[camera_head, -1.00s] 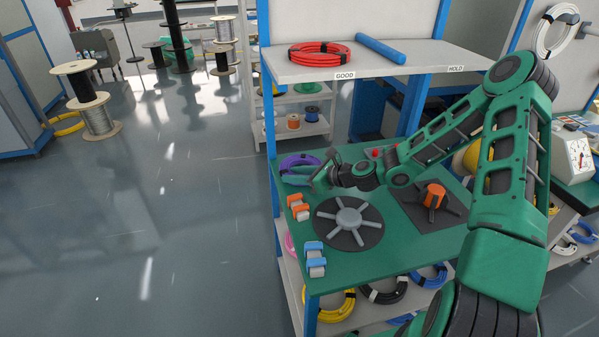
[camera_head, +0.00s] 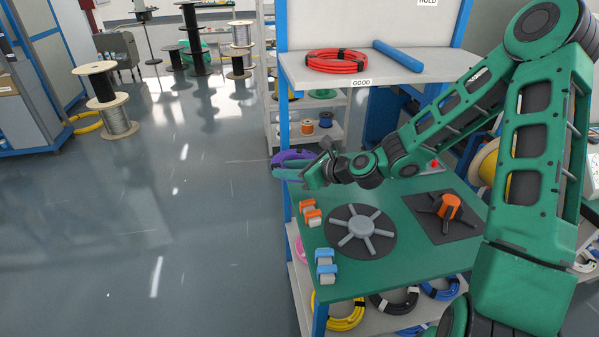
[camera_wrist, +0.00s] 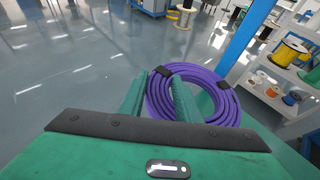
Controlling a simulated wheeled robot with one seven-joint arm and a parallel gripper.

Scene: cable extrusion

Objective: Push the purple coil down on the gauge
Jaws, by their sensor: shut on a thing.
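The purple coil (camera_head: 290,155) is held at the far left corner of the green table, out past its left edge in the head view. My gripper (camera_head: 287,174) is shut on it. In the wrist view the coil (camera_wrist: 217,92) has black ties, and its left side lies between the two green fingers of my gripper (camera_wrist: 158,92). On the table are a grey hub with spokes on a black disc (camera_head: 361,228) and an orange post with dark spokes on a black square (camera_head: 449,206). I cannot tell which is the gauge. Both are bare.
Orange clamps (camera_head: 311,211) and blue clamps (camera_head: 325,265) line the table's left edge. A shelf above, marked GOOD, holds a red coil (camera_head: 337,60) and a blue tube (camera_head: 398,55). Coils lie on the shelf below. Open floor (camera_head: 150,210) is at the left.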

